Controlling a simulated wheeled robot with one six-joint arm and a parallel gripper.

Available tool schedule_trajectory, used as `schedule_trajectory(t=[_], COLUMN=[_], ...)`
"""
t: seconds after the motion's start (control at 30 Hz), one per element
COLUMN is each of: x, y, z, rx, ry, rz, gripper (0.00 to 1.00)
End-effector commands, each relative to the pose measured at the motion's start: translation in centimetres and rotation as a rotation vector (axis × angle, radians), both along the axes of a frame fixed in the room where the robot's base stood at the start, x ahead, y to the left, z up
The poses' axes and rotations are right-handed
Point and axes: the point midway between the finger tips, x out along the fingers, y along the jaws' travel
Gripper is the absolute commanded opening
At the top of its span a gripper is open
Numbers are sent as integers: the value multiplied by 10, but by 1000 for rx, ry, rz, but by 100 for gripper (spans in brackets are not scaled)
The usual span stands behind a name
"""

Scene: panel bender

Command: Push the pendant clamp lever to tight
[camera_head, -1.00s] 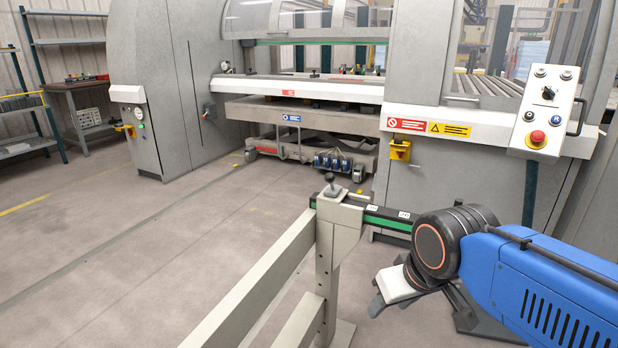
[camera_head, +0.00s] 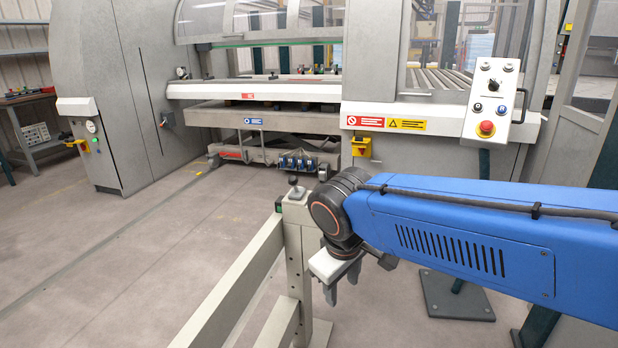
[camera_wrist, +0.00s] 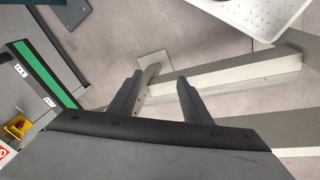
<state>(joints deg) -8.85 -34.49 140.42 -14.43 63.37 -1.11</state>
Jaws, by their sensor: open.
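The pendant (camera_head: 493,100), a pale control box with a red stop button, stands on a dark pole (camera_head: 484,163) at the right. My arm hides the middle of that pole. The square foot (camera_head: 455,297) shows below the arm. I cannot make out the clamp lever in either view. My gripper (camera_head: 342,284) points down just right of the beige fence post, well left of the pendant pole. It is open and empty; in the wrist view its two dark fingers (camera_wrist: 160,77) stand apart with nothing between them.
The beige fence rail (camera_head: 235,285) and its post (camera_head: 297,235), topped by a black knob (camera_head: 294,185), are close to my gripper. The wrist view shows the rail (camera_wrist: 225,75) beyond the fingers and a green-striped bar (camera_wrist: 42,75) at left. Floor left of the fence is clear.

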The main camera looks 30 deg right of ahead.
Motion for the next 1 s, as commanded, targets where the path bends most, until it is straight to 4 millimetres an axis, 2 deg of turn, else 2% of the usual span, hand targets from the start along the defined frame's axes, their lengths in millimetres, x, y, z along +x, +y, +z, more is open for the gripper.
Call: schedule_trajectory(t=[0.37, 0.63, 0.83, 1.0], x=[60, 118, 169, 216], y=[-25, -36, -33, -19], z=[15, 33, 47, 58], rx=[-348, -601, -792, -959], ry=[284, 487, 631, 749], rz=[278, 458, 576, 664], gripper=[44, 44, 44, 44])
